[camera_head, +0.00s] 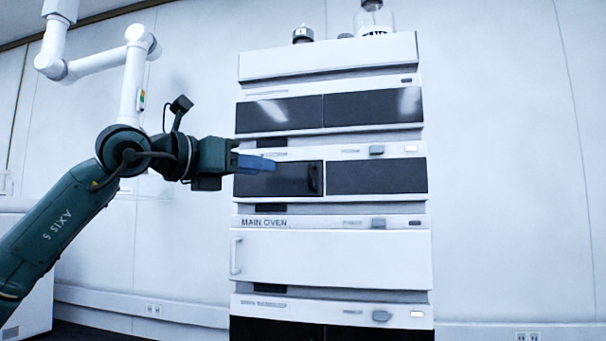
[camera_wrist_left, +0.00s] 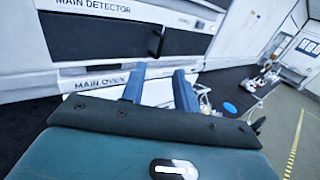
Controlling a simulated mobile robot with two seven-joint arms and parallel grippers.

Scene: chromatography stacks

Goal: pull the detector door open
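The detector door (camera_head: 285,180) is a dark panel on the left half of the module above the one marked MAIN OVEN; it looks closed. Its dark upright handle (camera_head: 315,178) is at its right edge. In the left wrist view the door (camera_wrist_left: 95,37) sits under a MAIN DETECTOR label, with the handle (camera_wrist_left: 155,42) at its right end. My left gripper (camera_head: 268,163) is in front of the door, left of the handle in the head view. In the left wrist view its two blue fingers (camera_wrist_left: 158,76) are apart with nothing between them. My right gripper is not in view.
The white oven door (camera_head: 330,259) with a handle at its left is below. Another module with dark panels (camera_head: 330,109) is above. A bottle (camera_head: 374,18) stands on top of the stack. Right of the stack is a bare wall.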

